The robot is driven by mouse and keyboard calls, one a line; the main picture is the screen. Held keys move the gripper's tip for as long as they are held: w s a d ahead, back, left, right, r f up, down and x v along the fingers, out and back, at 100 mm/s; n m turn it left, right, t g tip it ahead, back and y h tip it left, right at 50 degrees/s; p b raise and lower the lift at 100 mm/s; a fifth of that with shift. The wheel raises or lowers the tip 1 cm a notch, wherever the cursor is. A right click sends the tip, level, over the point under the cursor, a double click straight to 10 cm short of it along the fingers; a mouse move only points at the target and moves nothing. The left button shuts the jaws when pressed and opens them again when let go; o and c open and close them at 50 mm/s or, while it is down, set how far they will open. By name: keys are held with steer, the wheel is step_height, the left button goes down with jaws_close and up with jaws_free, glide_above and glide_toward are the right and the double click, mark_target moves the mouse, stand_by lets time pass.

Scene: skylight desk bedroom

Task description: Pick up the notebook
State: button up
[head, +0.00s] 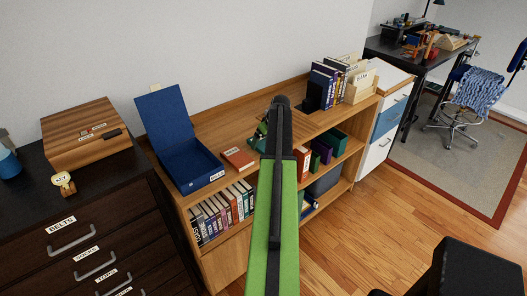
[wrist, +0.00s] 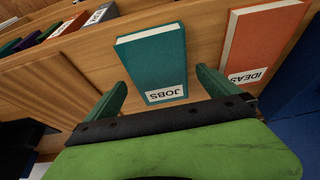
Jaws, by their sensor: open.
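Two notebooks lie on the wooden bookcase top. A teal notebook labelled JOBS (wrist: 155,62) is in the middle of the wrist view, lying flat. An orange-red notebook labelled IDEAS (wrist: 262,40) lies to its right; it also shows in the head view (head: 239,159). My gripper (wrist: 161,77) is open, its two green fingers on either side of the near end of the JOBS notebook, with nothing held. I cannot tell how high the fingertips are above it. In the head view my arm largely hides the gripper and the JOBS notebook.
An open blue box (head: 187,163) stands left of the IDEAS notebook. Upright books and a bookend (head: 316,90) stand at the bookcase's far right end. A dark dresser (head: 110,190) with a wooden box (head: 84,135) is at left. Wooden floor (head: 355,215) is clear at right.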

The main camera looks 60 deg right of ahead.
steer(key=shift+x, duration=0.95)
steer(key=shift+r, duration=0.15)
steer(key=shift+s, duration=0.1)
steer(key=shift+c, duration=0.4)
steer(key=c, duration=1.5)
